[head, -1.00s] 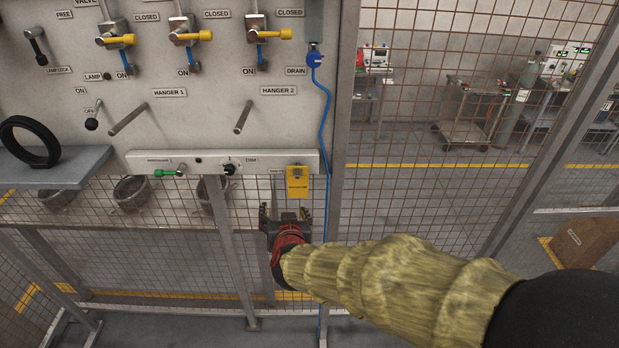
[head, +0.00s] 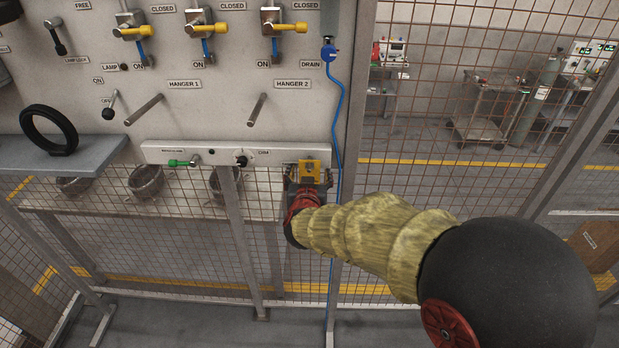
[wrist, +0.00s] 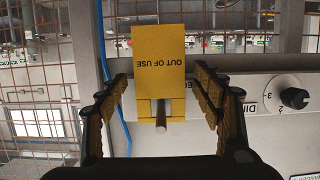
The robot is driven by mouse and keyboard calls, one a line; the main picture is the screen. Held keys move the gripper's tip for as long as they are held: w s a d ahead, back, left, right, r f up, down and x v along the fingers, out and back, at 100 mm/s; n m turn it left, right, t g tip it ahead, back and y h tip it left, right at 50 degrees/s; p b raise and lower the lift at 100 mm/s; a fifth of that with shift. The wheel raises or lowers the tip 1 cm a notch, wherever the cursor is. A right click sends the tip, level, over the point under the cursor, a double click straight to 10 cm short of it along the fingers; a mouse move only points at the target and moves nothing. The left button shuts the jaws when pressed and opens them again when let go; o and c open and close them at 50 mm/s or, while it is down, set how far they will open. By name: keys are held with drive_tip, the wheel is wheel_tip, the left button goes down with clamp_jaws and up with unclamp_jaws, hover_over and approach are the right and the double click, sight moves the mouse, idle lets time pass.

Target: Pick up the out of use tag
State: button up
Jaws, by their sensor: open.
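The out of use tag (wrist: 159,55) is a yellow plate with black lettering, upside down in the wrist view. It hangs at a short grey peg (wrist: 161,125) on the white panel strip. In the head view the tag (head: 309,167) shows at the right end of that strip, partly hidden by my gripper. My gripper (wrist: 160,90) is open, with one finger on each side of the tag and a gap visible on both sides in the wrist view. I cannot tell how far the fingertips reach past the tag's face.
A blue hose (head: 339,110) hangs close to the right of the tag. Hanger rods (head: 257,110) stick out above. Wire mesh (head: 430,230) stands to the right.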

drive_tip(key=shift+c, duration=1.4)
drive_tip(key=c, duration=0.8)
drive_tip(key=shift+o, duration=0.2)
